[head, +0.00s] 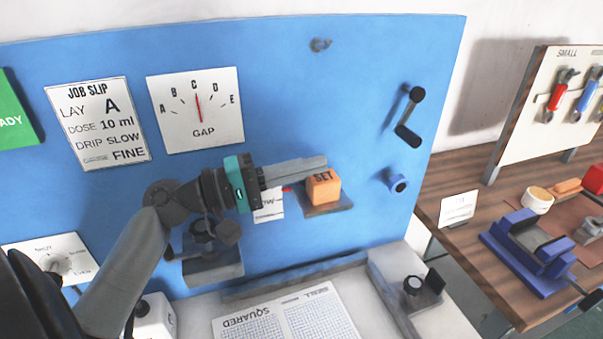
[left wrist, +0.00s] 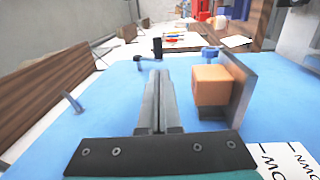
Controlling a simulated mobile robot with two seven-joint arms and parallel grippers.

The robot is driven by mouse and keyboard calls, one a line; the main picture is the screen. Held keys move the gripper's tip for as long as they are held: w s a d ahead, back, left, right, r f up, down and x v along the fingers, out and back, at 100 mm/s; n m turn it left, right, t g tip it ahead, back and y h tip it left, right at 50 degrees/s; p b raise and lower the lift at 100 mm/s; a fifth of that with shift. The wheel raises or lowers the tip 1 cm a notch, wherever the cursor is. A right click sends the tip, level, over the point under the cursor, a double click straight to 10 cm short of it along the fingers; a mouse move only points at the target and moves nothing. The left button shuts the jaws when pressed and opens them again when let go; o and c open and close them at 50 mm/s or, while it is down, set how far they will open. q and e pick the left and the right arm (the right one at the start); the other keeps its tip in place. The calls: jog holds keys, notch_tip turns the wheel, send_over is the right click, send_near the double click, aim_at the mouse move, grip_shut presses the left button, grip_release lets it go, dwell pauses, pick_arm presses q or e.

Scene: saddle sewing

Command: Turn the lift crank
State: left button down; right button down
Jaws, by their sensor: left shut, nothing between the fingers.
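A dark crank (head: 408,120) with a black handle is mounted on the right part of the blue panel (head: 290,70). I see no label naming it. It also shows beyond my fingers in the left wrist view (left wrist: 157,48). My left gripper (head: 326,163) is shut and empty, its fingers pointing right along the panel. The fingertips are just above the orange SET block (head: 323,188) and lie left of and below the crank, apart from it. In the left wrist view, the block (left wrist: 210,85) is just right of the fingers (left wrist: 158,75). My right gripper is not in view.
A blue round knob (head: 397,183) sticks out below the crank, and a small grey hook (head: 320,44) is above left. A GAP dial (head: 197,110) and a job slip (head: 97,122) are at left. A wooden bench (head: 455,215) with a blue vise (head: 530,245) stands at right.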

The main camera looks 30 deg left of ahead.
pick_arm(q)
notch_tip(320, 180, up, 6)
jog(key=g+y+p, duration=0.2)
jog(key=g+p, duration=0.1)
jog(key=p, duration=0.4)
jog(key=b, duration=0.1)
send_near(405, 137)
jog(key=shift+s+a+r+t, duration=0.2)
jog(key=shift+s+a+t, duration=0.1)
jog(key=shift+s+a, duration=0.4)
jog(key=shift+w+f, duration=0.1)
jog(key=shift+w, duration=0.15)
jog(key=shift+s+d+p+x, duration=0.15)
jog(key=shift+p+x, duration=0.95)
jog(key=shift+x, duration=1)
jog(key=shift+s+d+p+x, duration=0.15)
jog(key=shift+p+x, duration=0.9)
jog(key=shift+x, duration=1.05)
jog(key=shift+f, duration=0.15)
